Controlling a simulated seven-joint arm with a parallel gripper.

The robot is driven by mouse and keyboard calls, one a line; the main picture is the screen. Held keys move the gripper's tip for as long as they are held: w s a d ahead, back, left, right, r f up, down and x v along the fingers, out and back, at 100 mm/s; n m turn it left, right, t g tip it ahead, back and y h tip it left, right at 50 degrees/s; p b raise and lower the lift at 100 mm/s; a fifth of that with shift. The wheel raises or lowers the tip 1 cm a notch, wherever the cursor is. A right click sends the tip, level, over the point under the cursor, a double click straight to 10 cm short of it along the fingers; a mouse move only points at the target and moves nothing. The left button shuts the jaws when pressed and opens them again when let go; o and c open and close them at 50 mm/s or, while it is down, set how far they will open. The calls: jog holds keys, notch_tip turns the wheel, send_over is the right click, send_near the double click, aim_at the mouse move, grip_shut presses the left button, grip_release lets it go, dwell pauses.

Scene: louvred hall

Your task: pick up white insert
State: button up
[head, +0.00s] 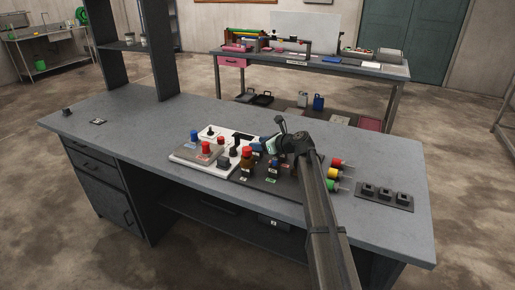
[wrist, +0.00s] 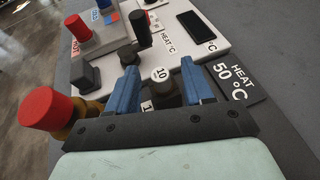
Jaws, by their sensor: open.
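A small round piece with a white top marked "10" (wrist: 161,74) stands between my gripper's two blue fingers in the wrist view; it looks like the white insert, though I cannot be sure. In the head view my gripper (head: 258,147) is low over the bench, and I cannot make out the white-topped piece there.
A white panel (wrist: 205,55) with a dark display and black knob (wrist: 142,32) lies just ahead. A red knob (wrist: 45,108) on a brass base stands close left. In the head view, red, yellow and green pieces (head: 335,174) and a dark socket plate (head: 384,196) lie right; the bench's left is mostly clear.

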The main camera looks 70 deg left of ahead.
jog(key=x, duration=0.3)
jog(key=shift+s+a, duration=0.1)
jog(key=shift+a, duration=0.1)
grip_shut()
